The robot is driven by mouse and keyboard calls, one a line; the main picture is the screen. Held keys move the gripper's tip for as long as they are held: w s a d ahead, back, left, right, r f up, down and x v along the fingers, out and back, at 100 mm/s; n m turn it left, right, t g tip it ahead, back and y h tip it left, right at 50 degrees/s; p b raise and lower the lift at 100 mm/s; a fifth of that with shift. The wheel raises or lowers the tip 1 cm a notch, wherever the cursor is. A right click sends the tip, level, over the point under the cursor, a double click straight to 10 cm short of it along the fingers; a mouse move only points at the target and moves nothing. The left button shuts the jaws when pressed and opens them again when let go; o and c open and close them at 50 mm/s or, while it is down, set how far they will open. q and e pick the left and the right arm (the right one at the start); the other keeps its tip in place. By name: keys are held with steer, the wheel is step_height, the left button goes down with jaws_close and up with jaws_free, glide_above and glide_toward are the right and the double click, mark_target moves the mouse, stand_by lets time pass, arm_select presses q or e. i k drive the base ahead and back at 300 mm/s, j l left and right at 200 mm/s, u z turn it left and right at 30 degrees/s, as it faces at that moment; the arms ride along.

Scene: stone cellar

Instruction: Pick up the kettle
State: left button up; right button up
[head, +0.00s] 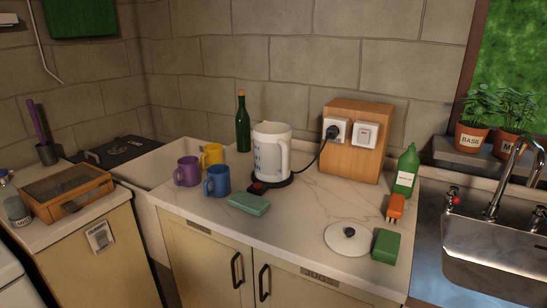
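A black cord runs from the base to a plug in the socket on a wooden box. Neither of my grippers shows in the head view, so nothing of mine is seen touching the kettle.
Purple (187,171), yellow (212,155) and blue (217,181) mugs stand left of the kettle, and a green bottle (243,124) behind them. A teal sponge (249,204) lies in front. The wooden socket box (352,160) is to the right. A white lid (345,246) lies at front right.

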mark_target(272, 140)
steer(key=j+z, duration=0.1)
steer(key=z, duration=0.3)
steer(key=j+z, duration=0.15)
steer(key=z, duration=0.25)
steer(key=j+z, duration=0.15)
steer(key=z, duration=0.25)
steer(key=j+z, duration=0.35)
steer(key=j, duration=0.15)
steer(key=k+j+z, duration=0.15)
steer(key=j+z, duration=0.2)
steer(key=j, duration=0.15)
